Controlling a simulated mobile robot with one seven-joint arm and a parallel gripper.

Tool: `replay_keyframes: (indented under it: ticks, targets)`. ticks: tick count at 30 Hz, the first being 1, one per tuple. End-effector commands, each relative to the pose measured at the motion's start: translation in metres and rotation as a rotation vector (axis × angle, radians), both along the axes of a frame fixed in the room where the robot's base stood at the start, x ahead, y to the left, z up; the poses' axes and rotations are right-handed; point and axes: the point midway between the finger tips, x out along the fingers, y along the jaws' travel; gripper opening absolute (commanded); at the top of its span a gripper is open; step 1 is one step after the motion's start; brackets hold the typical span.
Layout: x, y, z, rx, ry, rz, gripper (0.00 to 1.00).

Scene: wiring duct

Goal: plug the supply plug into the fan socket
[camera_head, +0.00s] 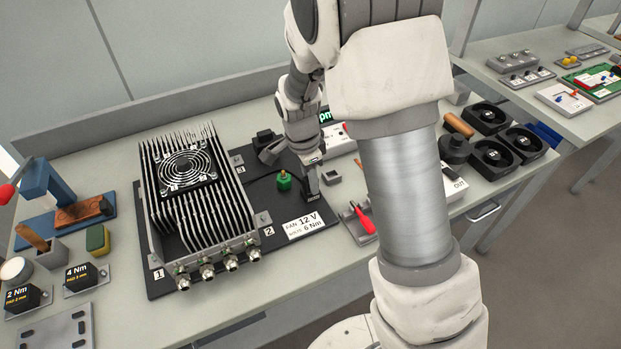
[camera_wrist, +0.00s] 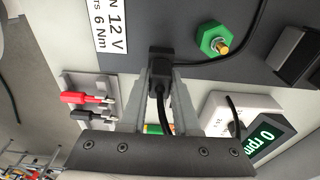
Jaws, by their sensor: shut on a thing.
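My gripper (camera_head: 311,192) reaches down at the right edge of the black mounting plate (camera_head: 252,190). In the wrist view its two fingers (camera_wrist: 161,85) are closed on a small black plug (camera_wrist: 159,88) with a black cable trailing back between them. A black block (camera_wrist: 161,58), which looks like the fan socket, lies right at the fingertips, and a thin cable runs from it across the plate. It also shows below the gripper in the head view (camera_head: 320,211). Whether plug and socket touch or are mated I cannot tell; the fingers cover the join.
A finned heatsink with a fan (camera_head: 190,185) stands on the plate's left. A green hex part (camera_head: 283,182) with a brass pin stands close beside my gripper. A holder with red and black probes (camera_wrist: 85,98) and an rpm display (camera_wrist: 264,135) lie nearby.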

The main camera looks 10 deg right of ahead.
Motion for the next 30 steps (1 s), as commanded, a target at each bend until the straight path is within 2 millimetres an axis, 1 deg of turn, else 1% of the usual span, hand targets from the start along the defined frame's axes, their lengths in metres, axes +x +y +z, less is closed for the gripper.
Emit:
replay_keyframes:
  ticks: [5, 6, 11, 12, 20, 23, 26, 30]
  targets:
    - [0.000, 0.000, -0.005, 0.000, 0.000, 0.000, 0.00]
    - [0.000, 0.000, -0.005, 0.000, 0.000, 0.000, 0.33]
    - [0.000, 0.000, -0.004, 0.000, 0.000, 0.000, 0.62]
    - [0.000, 0.000, -0.004, 0.000, 0.000, 0.000, 0.64]
    - [0.000, 0.000, -0.004, 0.000, 0.000, 0.000, 0.64]
    - [0.000, 0.001, 0.002, 0.001, -0.002, 0.000, 0.64]
    - [0.000, 0.003, 0.015, 0.001, -0.004, 0.000, 0.64]
    - [0.000, 0.006, 0.046, 0.002, -0.006, 0.002, 0.64]
